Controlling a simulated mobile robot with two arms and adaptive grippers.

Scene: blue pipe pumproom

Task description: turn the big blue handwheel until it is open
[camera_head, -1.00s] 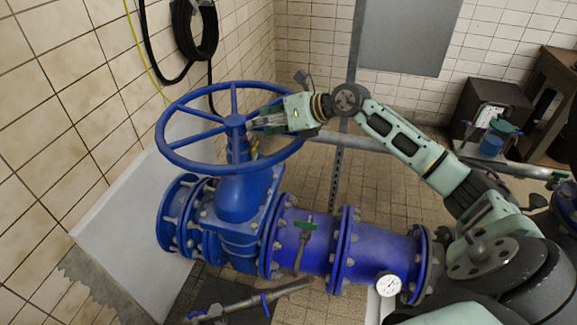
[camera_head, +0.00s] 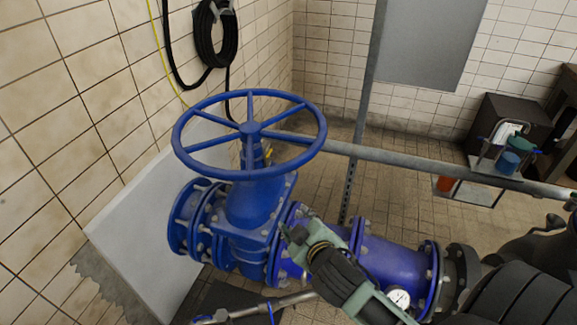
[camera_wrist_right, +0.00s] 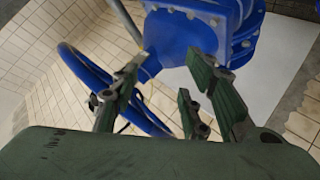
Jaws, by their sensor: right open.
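The big blue handwheel (camera_head: 250,130) sits on top of a blue valve body (camera_head: 254,203), left of centre in the head view. Its rim and spokes are in clear view with nothing on them. My right gripper (camera_head: 292,233) is below and to the right of the wheel, in front of the blue pipe beside the valve, apart from the rim. In the right wrist view, my right gripper's fingers (camera_wrist_right: 165,88) are spread and empty. Part of the handwheel rim (camera_wrist_right: 88,72) shows behind them at the left. My left gripper is not in view.
A grey horizontal rail (camera_head: 420,166) runs behind the valve to the right. A pressure gauge (camera_head: 399,298) sits on the blue pipe (camera_head: 392,262). A black hose coil (camera_head: 213,36) hangs on the tiled wall. Space above the wheel is clear.

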